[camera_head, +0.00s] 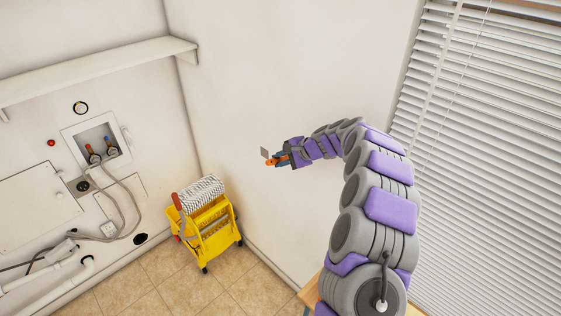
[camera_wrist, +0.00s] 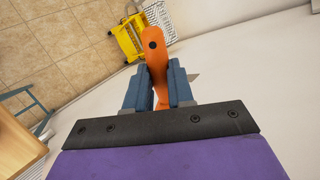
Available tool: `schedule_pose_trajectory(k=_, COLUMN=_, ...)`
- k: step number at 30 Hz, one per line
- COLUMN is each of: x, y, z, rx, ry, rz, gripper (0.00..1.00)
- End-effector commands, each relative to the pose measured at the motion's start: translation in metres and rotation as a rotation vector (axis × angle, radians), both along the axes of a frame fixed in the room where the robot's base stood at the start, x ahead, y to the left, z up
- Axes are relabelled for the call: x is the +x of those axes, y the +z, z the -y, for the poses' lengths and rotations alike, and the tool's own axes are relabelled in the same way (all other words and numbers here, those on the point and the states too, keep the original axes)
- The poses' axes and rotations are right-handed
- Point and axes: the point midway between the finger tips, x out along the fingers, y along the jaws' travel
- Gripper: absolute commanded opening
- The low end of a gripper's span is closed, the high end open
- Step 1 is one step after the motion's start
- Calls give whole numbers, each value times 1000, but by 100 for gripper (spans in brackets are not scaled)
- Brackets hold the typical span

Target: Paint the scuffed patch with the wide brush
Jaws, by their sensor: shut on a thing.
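My gripper (camera_head: 279,160) is raised in front of the white wall and shut on an orange-handled tool (camera_head: 271,162), which I take as the wide brush. In the wrist view, the orange handle (camera_wrist: 157,52) with a dark hole stands between the two blue-grey fingers (camera_wrist: 158,92). Its bristles do not show. A small grey-brown patch (camera_head: 264,152) shows just up and left of the handle; it looks like the scuffed patch on the wall. Part of it shows right of the fingers in the wrist view (camera_wrist: 193,77). I cannot tell whether the tool touches it.
A yellow mop wringer bucket (camera_head: 212,240) stands on the tiled floor in the corner. A utility box with hoses (camera_head: 97,142) and a shelf (camera_head: 100,70) are on the left wall. Window blinds (camera_head: 485,150) are at right. A wooden surface (camera_wrist: 18,145) is at lower left in the wrist view.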

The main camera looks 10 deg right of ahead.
Motion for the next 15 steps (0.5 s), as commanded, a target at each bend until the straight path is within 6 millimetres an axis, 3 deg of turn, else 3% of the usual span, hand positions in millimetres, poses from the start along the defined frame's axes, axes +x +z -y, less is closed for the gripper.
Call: schedule_pose_trajectory(k=15, x=1, y=34, z=1, rx=-1, ry=0, rz=2, gripper=0)
